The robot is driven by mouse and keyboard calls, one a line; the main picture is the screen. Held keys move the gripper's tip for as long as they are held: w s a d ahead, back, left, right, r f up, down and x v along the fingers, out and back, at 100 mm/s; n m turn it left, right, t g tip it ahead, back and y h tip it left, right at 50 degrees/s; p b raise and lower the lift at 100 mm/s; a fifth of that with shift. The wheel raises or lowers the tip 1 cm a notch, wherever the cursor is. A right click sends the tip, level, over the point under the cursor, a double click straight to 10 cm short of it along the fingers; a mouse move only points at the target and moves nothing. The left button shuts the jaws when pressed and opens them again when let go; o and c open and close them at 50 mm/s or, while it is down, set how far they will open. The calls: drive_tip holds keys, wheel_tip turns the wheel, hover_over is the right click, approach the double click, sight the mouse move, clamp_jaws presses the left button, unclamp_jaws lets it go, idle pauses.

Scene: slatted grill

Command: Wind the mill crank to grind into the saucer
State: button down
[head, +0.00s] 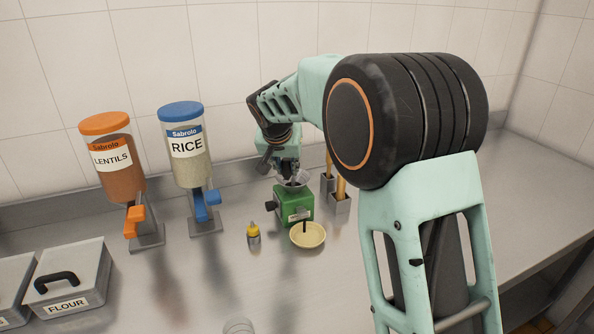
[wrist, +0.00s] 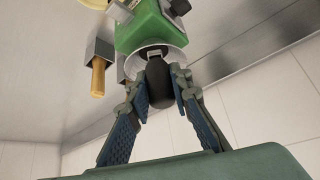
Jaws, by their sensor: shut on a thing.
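The green mill (head: 293,207) stands on the steel counter with a pale metal hopper on top. It shows inverted in the wrist view (wrist: 146,30). The pale yellow saucer (head: 308,236) sits at the mill's front; its contents are not clear. My gripper (head: 292,174) is above the hopper. In the wrist view my gripper (wrist: 160,86) has its two fingers on either side of a dark, rounded crank knob (wrist: 160,88) and is shut on it. The crank's arm is mostly hidden by the knob and fingers.
Left of the mill stand the rice dispenser (head: 187,160) and lentils dispenser (head: 115,165). A small yellow-topped bottle (head: 253,235) is close to the saucer's left. Metal holders with wooden handles (head: 340,203) stand close on the mill's right. A flour box (head: 68,280) is at front left.

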drive_tip(key=shift+a, duration=0.15)
drive_tip(key=shift+w+a, duration=0.3)
drive_tip(key=shift+a, duration=0.15)
drive_tip(key=shift+w+a, duration=0.35)
drive_tip(key=shift+a, duration=0.1)
drive_tip(key=shift+w+a+p, duration=0.35)
drive_tip(key=shift+w, duration=0.1)
drive_tip(key=shift+w+r, duration=0.1)
